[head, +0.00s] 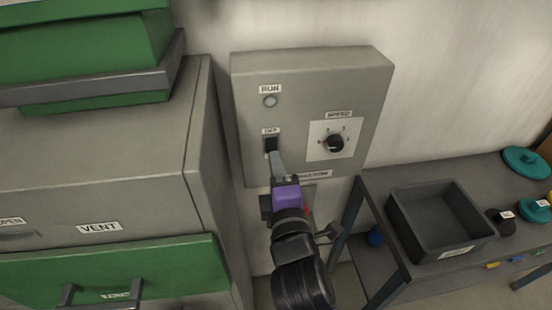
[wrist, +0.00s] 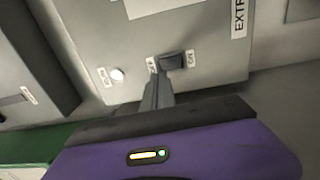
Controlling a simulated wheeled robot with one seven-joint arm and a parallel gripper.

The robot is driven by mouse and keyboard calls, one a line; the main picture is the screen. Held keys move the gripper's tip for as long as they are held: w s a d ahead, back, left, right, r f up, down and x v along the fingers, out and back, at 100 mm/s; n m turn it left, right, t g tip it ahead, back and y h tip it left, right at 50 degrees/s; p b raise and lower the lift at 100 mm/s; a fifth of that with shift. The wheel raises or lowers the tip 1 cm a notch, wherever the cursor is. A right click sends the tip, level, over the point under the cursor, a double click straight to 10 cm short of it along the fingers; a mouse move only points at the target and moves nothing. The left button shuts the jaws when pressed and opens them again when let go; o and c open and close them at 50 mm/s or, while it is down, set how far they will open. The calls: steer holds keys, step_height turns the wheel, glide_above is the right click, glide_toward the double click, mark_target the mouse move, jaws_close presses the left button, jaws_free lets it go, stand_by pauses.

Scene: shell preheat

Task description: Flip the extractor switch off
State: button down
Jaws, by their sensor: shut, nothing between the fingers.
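The extractor switch (head: 271,144) is a small black rocker on a grey wall box (head: 292,80), under an OFF label. It also shows in the wrist view (wrist: 173,60), between two small labels. My gripper (head: 279,165) is shut with nothing in it, its fingertips just below the switch in the head view. In the wrist view the closed fingers (wrist: 157,92) reach up beside the switch; I cannot tell whether they touch it. Which way the rocker is tipped is not clear. The RUN lamp (head: 270,101) looks grey in the head view and whitish in the wrist view (wrist: 117,74).
A SPEED dial (head: 335,143) sits right of the switch on the same box. A grey cabinet (head: 95,190) with green parts stands close on the left. A bench with a dark grey bin (head: 425,245) and teal lids (head: 526,162) stands on the right.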

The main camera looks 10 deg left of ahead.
steer(key=b+v, duration=0.1)
steer(key=v, duration=0.7)
steer(key=shift+s+b, duration=0.35)
steer(key=shift+s, duration=0.05)
steer(key=shift+d+r, duration=0.1)
steer(key=shift+r, duration=0.05)
